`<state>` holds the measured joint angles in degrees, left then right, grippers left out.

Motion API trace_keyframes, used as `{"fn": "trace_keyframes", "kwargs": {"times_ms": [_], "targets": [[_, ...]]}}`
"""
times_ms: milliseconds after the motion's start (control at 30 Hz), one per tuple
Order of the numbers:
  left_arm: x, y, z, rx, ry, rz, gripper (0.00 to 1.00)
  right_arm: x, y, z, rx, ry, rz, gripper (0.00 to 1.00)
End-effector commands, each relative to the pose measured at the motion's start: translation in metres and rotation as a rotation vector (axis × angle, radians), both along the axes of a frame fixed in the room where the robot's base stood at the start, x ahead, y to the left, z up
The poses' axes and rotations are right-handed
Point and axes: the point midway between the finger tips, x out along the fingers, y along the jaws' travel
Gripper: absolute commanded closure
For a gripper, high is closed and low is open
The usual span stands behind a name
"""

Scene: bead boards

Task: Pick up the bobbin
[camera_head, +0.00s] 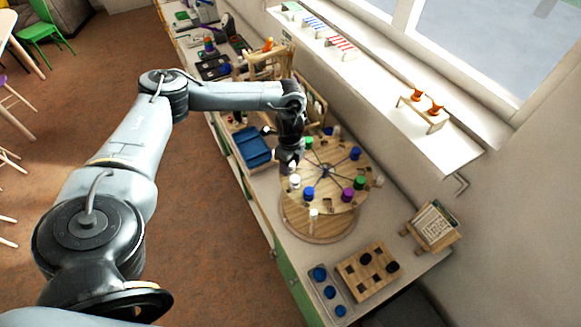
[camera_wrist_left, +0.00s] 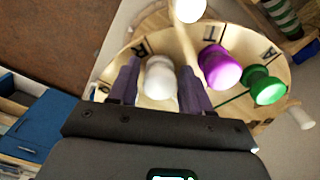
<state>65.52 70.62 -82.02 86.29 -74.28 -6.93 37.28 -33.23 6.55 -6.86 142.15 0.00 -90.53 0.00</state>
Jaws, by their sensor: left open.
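Several coloured bobbins stand around a round wooden board (camera_head: 325,172). A white bobbin (camera_wrist_left: 160,77) stands between the two fingers of my left gripper (camera_wrist_left: 160,68) in the left wrist view. The fingers are apart on either side of it; whether they touch it I cannot tell. In the head view the left gripper (camera_head: 288,163) is low over the board's left edge, just above the white bobbin (camera_head: 294,181). A purple bobbin (camera_wrist_left: 220,67) and a green bobbin (camera_wrist_left: 264,85) stand to the right in the wrist view. My right gripper is not in view.
A blue tray (camera_head: 252,147) lies left of the board. A tray of blue pieces (camera_head: 329,291) and a wooden block with holes (camera_head: 368,269) lie in front. A wooden stand (camera_head: 432,226) is at the right. Wooden frames (camera_head: 265,64) stand behind my left arm.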

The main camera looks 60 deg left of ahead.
Motion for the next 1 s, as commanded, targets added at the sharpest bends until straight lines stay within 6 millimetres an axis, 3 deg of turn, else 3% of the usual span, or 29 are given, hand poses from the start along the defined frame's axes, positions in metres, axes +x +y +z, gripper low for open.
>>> {"fn": "trace_keyframes", "kwargs": {"times_ms": [167,467,767,1000], "targets": [[0.000,0.000,0.000,0.000,0.000,0.000,0.52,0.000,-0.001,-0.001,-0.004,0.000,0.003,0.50],[0.000,0.000,0.000,0.000,0.000,0.000,0.95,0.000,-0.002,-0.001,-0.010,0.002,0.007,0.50],[0.000,0.000,0.002,-0.001,-0.001,0.000,0.96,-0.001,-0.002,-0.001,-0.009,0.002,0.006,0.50],[0.001,0.000,0.016,-0.001,-0.001,0.000,0.96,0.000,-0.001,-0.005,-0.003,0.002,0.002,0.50]]}}
